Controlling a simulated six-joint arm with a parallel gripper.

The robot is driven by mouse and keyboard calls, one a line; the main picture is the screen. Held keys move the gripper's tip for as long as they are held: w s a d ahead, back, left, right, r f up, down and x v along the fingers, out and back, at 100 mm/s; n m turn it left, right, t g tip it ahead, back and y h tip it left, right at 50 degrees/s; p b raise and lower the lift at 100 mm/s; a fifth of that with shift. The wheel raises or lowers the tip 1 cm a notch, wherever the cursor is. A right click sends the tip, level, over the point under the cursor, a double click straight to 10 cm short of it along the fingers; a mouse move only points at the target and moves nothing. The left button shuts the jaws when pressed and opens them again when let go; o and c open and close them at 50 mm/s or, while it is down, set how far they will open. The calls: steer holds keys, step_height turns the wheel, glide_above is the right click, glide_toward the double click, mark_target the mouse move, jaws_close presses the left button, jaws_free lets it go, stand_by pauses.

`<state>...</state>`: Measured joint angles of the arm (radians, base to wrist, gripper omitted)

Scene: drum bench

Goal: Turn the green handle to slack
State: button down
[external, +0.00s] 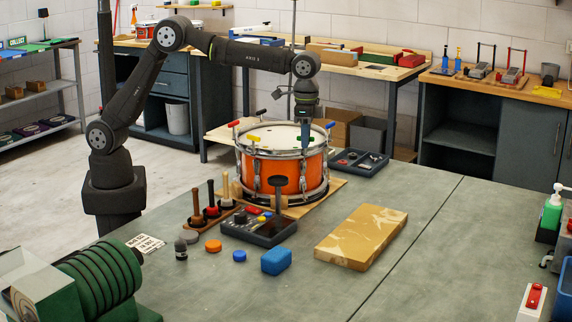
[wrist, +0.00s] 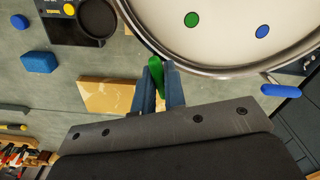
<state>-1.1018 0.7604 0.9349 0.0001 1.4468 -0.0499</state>
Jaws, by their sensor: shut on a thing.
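The orange drum (external: 264,177) stands upright on a wooden board on the bench, with coloured handles around its rim. The green handle (wrist: 156,73) shows in the wrist view just outside the metal rim. My gripper (wrist: 160,84) is shut on it, one finger on each side. In the external view my gripper (external: 305,144) points down at the drum's front right edge and the green handle cannot be made out there. The drum's white head (wrist: 228,28) carries a green dot and a blue dot.
A blue handle (wrist: 280,90) sticks out from the rim to the right in the wrist view. Red (external: 234,123) and yellow (external: 253,138) handles stand on the left of the rim.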

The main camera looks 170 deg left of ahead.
steer(key=n, duration=0.4)
steer(key=shift+n, duration=0.3)
steer(key=n, duration=0.3)
steer(key=shift+n, duration=0.4)
steer(key=n, duration=1.2)
steer(key=shift+n, duration=0.3)
steer(key=n, duration=0.3)
steer(key=shift+n, duration=0.3)
steer(key=n, duration=0.7)
